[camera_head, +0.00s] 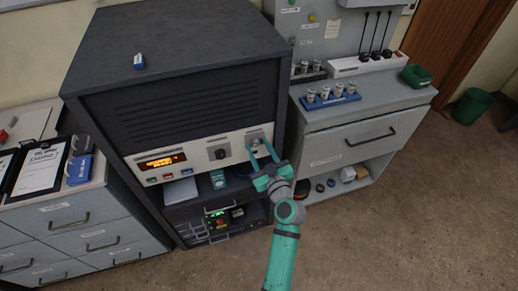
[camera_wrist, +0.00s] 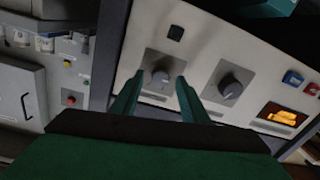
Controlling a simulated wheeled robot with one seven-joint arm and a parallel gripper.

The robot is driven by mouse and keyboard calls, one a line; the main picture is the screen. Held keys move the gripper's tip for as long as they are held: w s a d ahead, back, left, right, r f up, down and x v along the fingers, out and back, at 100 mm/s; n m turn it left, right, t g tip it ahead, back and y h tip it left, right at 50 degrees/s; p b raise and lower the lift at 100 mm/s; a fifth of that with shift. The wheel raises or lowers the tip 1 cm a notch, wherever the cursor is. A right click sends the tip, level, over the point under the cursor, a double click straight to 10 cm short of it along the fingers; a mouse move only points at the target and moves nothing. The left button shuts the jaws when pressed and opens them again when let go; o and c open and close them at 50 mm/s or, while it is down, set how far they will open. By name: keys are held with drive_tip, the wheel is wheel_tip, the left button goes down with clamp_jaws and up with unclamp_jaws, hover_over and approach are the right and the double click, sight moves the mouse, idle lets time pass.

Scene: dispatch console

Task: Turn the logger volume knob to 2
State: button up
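The console's light front panel (camera_head: 190,158) carries two knobs. A grey knob (camera_wrist: 160,79) on a square plate lies between my fingertips in the wrist view. A black knob (camera_wrist: 230,87) sits to its right there; it also shows in the head view (camera_head: 220,153). My gripper (camera_wrist: 160,82) is open, with one finger on each side of the grey knob and a visible gap to it. In the head view, my gripper (camera_head: 258,149) is at the panel's right end and partly covers the grey knob. Labels and dial numbers are too small to read, so I cannot tell which knob is the logger volume.
A lit orange display (camera_head: 162,161) and coloured buttons sit left of the knobs. A small dark square (camera_wrist: 176,33) is near the grey knob. A grey cabinet (camera_head: 360,125) stands right of the console.

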clamp_jaws()
drive_tip(key=shift+m, duration=0.3)
drive_tip(key=m, duration=0.4)
drive_tip(key=shift+m, duration=0.4)
drive_tip(key=m, duration=0.5)
drive_tip(key=shift+f+m, duration=0.1)
drive_tip(key=shift+m, duration=0.2)
drive_tip(key=m, duration=0.6)
drive_tip(key=shift+m+t+h, duration=0.3)
drive_tip(key=shift+t, duration=0.1)
drive_tip(key=m, duration=0.7)
drive_tip(key=shift+f+h, duration=0.1)
drive_tip(key=shift+h, duration=0.2)
